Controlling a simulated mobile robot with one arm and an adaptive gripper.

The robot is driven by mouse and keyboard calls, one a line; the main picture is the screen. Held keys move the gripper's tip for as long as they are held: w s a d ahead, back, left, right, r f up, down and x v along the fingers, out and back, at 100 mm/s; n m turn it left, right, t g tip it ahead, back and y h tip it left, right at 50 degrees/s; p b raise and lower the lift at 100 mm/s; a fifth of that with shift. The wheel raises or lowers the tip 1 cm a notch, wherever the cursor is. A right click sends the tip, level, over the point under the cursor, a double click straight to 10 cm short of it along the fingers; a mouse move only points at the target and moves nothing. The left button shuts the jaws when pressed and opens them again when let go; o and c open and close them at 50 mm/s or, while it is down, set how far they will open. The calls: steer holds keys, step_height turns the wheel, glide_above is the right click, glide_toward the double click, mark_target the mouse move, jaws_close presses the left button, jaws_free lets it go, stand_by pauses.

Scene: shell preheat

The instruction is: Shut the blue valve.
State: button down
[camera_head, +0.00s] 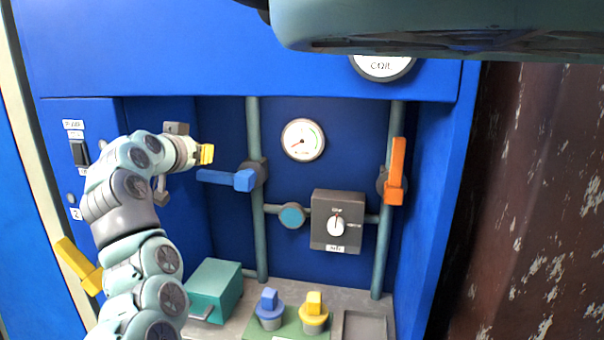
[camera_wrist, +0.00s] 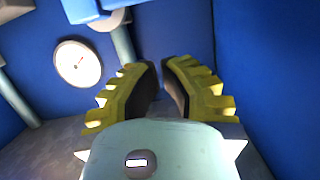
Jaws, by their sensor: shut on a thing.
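The blue valve's handle (camera_head: 226,179) lies level, pointing left across the upright left pipe. Its blue part (camera_wrist: 88,9) shows at the top of the wrist view, outside the fingers. My gripper (camera_head: 208,154), with yellow fingers, is just above the handle's left part in the head picture; I cannot tell that they touch. In the wrist view my gripper (camera_wrist: 161,68) has its fingertips close together. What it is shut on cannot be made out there.
An orange handle (camera_head: 396,172) stands upright on the right pipe. Between the pipes are a gauge (camera_head: 303,140) and a grey dial box (camera_head: 324,232). Below stand a teal box (camera_head: 217,285), a blue-topped plug (camera_head: 270,315) and a yellow-topped plug (camera_head: 314,318).

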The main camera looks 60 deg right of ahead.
steer(key=shift+b+v, duration=0.4)
steer(key=shift+v, duration=2)
steer(key=shift+a, duration=0.1)
